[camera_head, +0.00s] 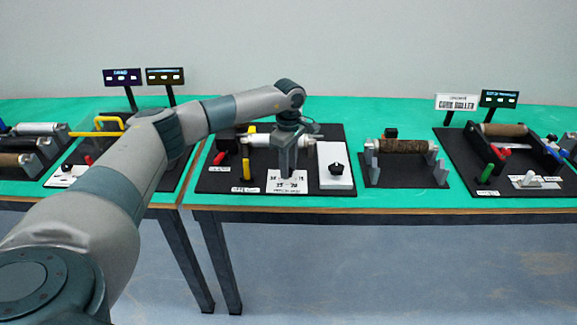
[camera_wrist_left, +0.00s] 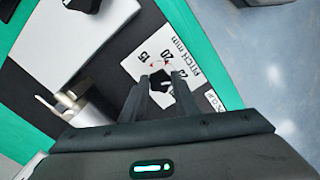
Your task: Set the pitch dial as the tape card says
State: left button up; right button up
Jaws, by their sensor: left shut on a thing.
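The pitch dial is a black knob (camera_wrist_left: 159,78) on a white plate marked "PITCH mm" (camera_wrist_left: 185,62). In the left wrist view, 15 and 20 are readable on the plate; the rest is partly covered by my fingers. My left gripper (camera_wrist_left: 160,86) is shut on the dial, one finger on each side. Where the dial points cannot be made out. In the head view my left gripper (camera_head: 286,172) points down over the plate (camera_head: 288,188), hiding the dial. A small white card (camera_head: 245,190) lies left of the plate; its text is too small to read. My right gripper is not in view.
A brown roller (camera_head: 402,146) stands on the right. Green table shows between the stations.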

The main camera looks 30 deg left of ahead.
pick_arm(q)
jog(key=shift+o, duration=0.2)
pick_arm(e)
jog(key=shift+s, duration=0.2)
pick_arm(q)
jog(key=shift+n, duration=0.4)
jog(key=n+b, duration=0.2)
jog(key=n, duration=0.4)
jog(key=shift+w, duration=0.15)
jog(key=shift+a+n, duration=0.1)
jog(key=shift+n, duration=0.8)
jog(key=n, duration=0.2)
jog(key=shift+w+n, duration=0.1)
jog(key=shift+n, duration=0.2)
jog(key=shift+r+n, duration=0.1)
jog(key=shift+n, duration=0.2)
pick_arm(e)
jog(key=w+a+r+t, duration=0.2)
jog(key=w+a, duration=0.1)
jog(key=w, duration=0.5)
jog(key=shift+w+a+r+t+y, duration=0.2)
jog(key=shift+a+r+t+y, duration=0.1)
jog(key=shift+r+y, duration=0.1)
